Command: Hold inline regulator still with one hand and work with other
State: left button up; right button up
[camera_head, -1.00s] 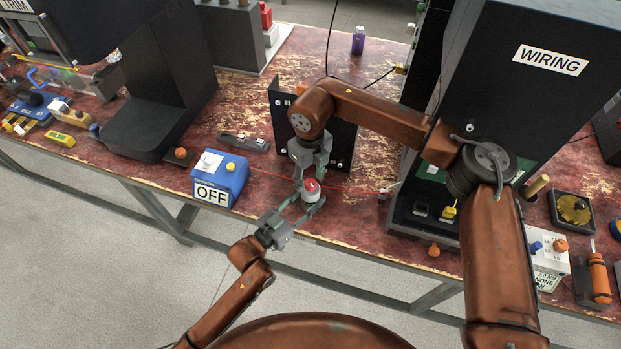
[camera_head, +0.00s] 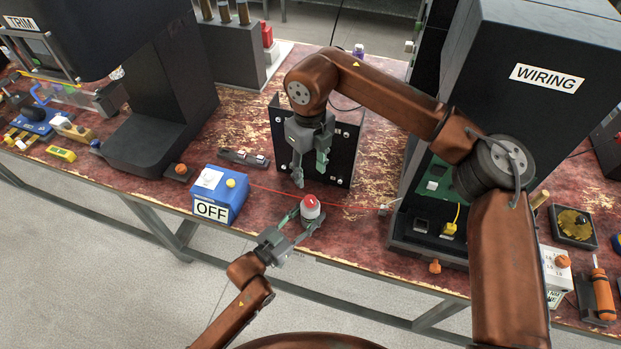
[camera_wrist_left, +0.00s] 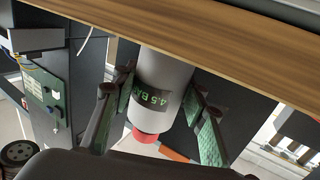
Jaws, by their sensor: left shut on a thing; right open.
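The inline regulator (camera_head: 310,209) is a small light grey cylinder with a red knob on top. It stands near the front edge of the table, on a thin red line. My left gripper (camera_head: 303,220) is shut on its body from the front. The left wrist view shows the regulator (camera_wrist_left: 165,80) between the green finger pads, with a dark display reading about 4.5 BAR and the red knob. My right gripper (camera_head: 309,180) is open and empty, above and behind the knob, apart from it.
A blue box (camera_head: 219,193) marked OFF stands left of the regulator. A black upright bracket plate (camera_head: 342,150) stands behind my right gripper. A dark cabinet (camera_head: 540,90) marked WIRING is at the right. Some bare table lies between regulator and cabinet.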

dwell(0.4)
pick_arm(q)
jog(key=o, duration=1.3)
